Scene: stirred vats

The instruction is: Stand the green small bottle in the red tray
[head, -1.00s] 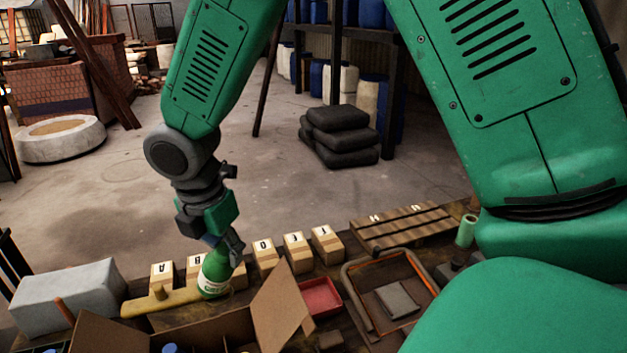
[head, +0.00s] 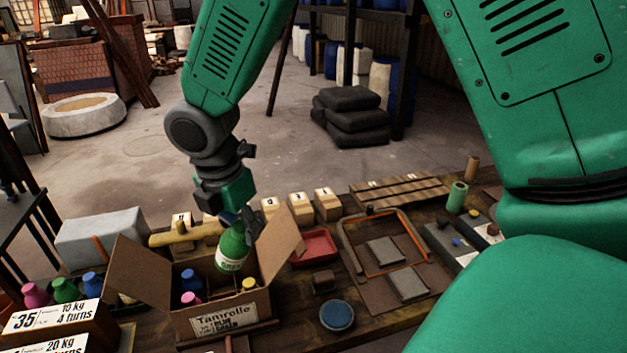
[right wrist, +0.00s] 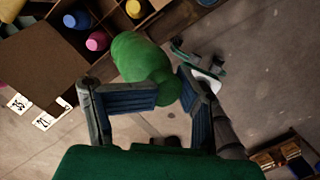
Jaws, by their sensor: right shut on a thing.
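The green small bottle (head: 231,252) hangs neck up and slightly tilted in my right gripper (head: 237,217), which is shut on its neck. In the head view the bottle overlaps the open cardboard box, left of the red tray; its exact height is hard to tell. In the right wrist view the bottle (right wrist: 145,62) shows between the fingers (right wrist: 172,95). The red tray (head: 316,246) lies on the table just right of the box flap and looks empty. My left gripper is not in view.
The cardboard box (head: 222,322) has raised flaps, one (head: 281,243) standing between bottle and tray, and holds several bottles. A yellow mallet (head: 178,236) and small wooden blocks (head: 300,208) lie behind. An orange-rimmed frame (head: 352,262) is right of the tray.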

